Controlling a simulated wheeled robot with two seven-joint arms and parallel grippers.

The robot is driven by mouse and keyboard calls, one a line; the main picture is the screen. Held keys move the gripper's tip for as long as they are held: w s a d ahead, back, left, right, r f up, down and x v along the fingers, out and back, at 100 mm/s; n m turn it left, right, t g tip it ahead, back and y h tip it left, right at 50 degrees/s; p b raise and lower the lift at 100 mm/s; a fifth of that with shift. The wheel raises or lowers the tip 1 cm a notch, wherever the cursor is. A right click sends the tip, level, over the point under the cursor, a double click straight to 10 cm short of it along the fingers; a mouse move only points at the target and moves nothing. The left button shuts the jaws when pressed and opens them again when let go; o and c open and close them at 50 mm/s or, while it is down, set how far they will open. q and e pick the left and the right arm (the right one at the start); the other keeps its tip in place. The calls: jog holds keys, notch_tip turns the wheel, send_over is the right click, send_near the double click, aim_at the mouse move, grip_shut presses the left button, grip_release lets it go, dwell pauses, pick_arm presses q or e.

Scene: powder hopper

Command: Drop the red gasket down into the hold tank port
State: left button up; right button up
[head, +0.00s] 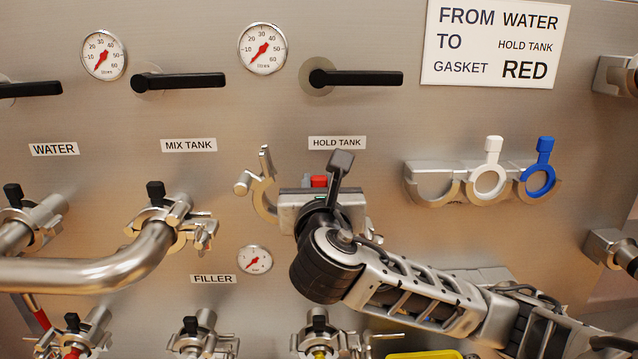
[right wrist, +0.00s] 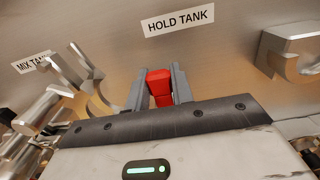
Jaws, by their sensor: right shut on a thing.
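The red gasket's tab (head: 319,181) shows just above my right gripper, in front of the wall below the HOLD TANK label (head: 337,142). In the right wrist view the red gasket (right wrist: 160,82) is between the two grey fingers of my right gripper (right wrist: 159,88), which is shut on it. The gasket's ring is hidden. The hold tank port itself is hidden behind my gripper; its open clamp (head: 262,190) shows to the left, and also in the right wrist view (right wrist: 88,85). I cannot tell whether the gasket touches the port. My left gripper is not in view.
A gasket rack to the right has an empty left holder (head: 433,186), then a white gasket (head: 490,178) and a blue gasket (head: 541,178). The mix tank port (head: 165,222) has a pipe (head: 100,272) clamped to it. A sign (head: 495,42) reads water to hold tank, gasket red.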

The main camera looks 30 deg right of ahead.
jog(key=shift+f, duration=0.4)
dwell(0.3)
jog(key=o, duration=0.9)
jog(key=shift+w, duration=0.1)
